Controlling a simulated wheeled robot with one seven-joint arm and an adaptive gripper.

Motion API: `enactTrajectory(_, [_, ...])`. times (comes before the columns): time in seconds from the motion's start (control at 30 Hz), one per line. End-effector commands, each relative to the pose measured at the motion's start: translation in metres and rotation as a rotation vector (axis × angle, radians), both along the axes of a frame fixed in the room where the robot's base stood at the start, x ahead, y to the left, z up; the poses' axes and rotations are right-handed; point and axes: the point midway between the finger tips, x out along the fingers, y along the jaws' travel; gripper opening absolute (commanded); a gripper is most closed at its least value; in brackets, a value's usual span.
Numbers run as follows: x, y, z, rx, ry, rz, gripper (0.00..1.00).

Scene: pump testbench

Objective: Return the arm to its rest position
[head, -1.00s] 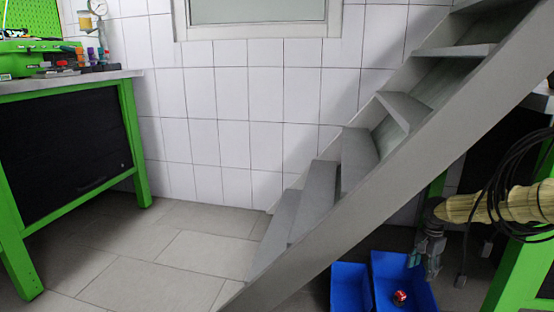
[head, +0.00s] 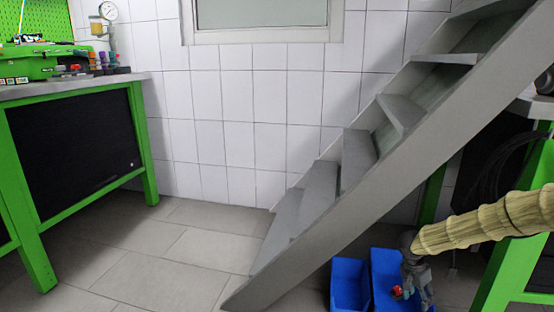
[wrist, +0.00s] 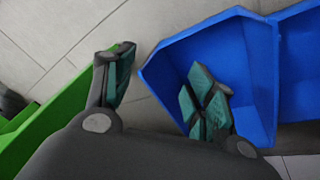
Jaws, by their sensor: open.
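My gripper (head: 419,285) hangs from my yellowish, sleeved arm at the lower right of the head view. It overlaps the right blue bin (head: 384,262) in that picture. In the wrist view my gripper (wrist: 160,92) has its two green-padded fingers spread apart, with nothing between them. The right finger overlaps a blue bin (wrist: 178,62) there, and the left one is over the floor beside a green frame (wrist: 62,107). A small red thing (head: 397,291) shows at the right bin, just left of my gripper. Its contact with the gripper cannot be told.
A grey staircase (head: 335,210) slants up across the middle right, close to the bins. A left blue bin (head: 349,285) stands beside the right one. A green bench frame (head: 520,265) is at the right edge. Another bench (head: 75,150) stands left. The tiled floor (head: 190,250) between is clear.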

Motion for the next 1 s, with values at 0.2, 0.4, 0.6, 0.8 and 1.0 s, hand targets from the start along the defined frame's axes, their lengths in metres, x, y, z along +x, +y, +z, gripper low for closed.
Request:
enactTrajectory(0.2, [-0.042, 0.038, -0.032, -0.161, -0.006, 0.168, 0.55])
enactTrajectory(0.4, [-0.090, 0.078, -0.061, -0.240, -0.043, 0.358, 0.55])
enactTrajectory(0.6, [-0.150, 0.122, -0.082, -0.233, -0.076, 0.554, 0.55])
enactTrajectory(0.8, [-0.229, 0.166, -0.094, -0.143, -0.078, 0.734, 0.55])
enactTrajectory(1.0, [-0.324, 0.205, -0.091, 0.006, -0.034, 0.878, 0.55])
